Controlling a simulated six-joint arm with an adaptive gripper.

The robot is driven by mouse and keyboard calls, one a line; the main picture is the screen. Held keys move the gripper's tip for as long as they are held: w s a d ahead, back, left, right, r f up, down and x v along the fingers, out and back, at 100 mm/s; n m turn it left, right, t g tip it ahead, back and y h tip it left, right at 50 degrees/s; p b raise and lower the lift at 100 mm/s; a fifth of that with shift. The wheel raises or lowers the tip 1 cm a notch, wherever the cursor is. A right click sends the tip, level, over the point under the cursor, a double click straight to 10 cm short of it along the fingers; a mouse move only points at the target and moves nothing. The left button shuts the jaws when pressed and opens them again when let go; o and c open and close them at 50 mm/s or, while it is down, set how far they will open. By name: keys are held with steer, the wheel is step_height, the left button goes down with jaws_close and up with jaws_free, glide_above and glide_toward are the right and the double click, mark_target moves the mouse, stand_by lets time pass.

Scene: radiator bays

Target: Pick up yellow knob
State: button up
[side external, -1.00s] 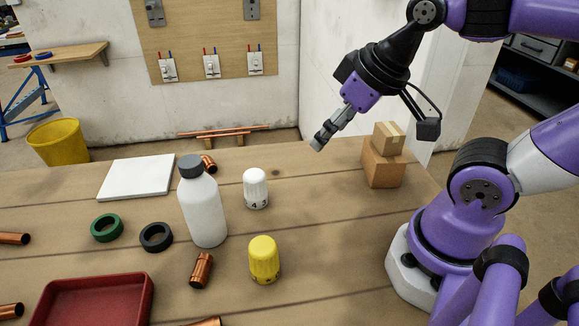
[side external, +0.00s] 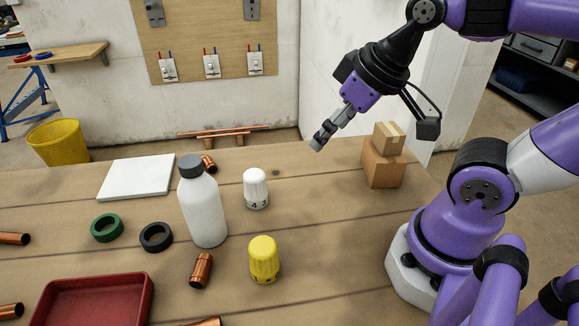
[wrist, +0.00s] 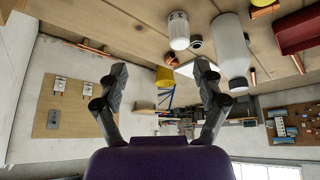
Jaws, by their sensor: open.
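The yellow knob (side external: 264,260) stands upright on the wooden table, in front of the white knob in the side view. The white knob (side external: 256,188) stands upright behind it; it also shows near the top of the wrist view (wrist: 179,31). My gripper (side external: 318,145) is raised above the table, to the right of and behind both knobs. In the wrist view my gripper (wrist: 162,72) has its two fingers spread wide with nothing between them.
A white bottle (side external: 204,210) with a grey cap stands left of the knobs. A copper fitting (side external: 201,270) lies left of the yellow knob. A red tray (side external: 146,300) is at front left. Stacked cardboard boxes (side external: 383,168) stand at the right. The table right of the yellow knob is clear.

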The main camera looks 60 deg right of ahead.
stand_by(0.3)
steer(key=m+g, duration=0.3)
steer(key=g, duration=0.2)
glide_above(258, 246)
steer(key=d, duration=0.2)
steer(key=f, duration=0.5)
steer(key=shift+w, duration=0.3)
steer(key=shift+s+a+f+g, duration=0.2)
steer(key=shift+a+f+g, duration=0.1)
steer(key=shift+a+f, duration=0.65)
step_height(258, 246, down, 4)
steer(key=shift+r, duration=0.15)
steer(key=f, duration=0.6)
steer(key=shift+s+d, duration=0.25)
steer(key=shift+s, duration=0.05)
steer(key=c, duration=1.3)
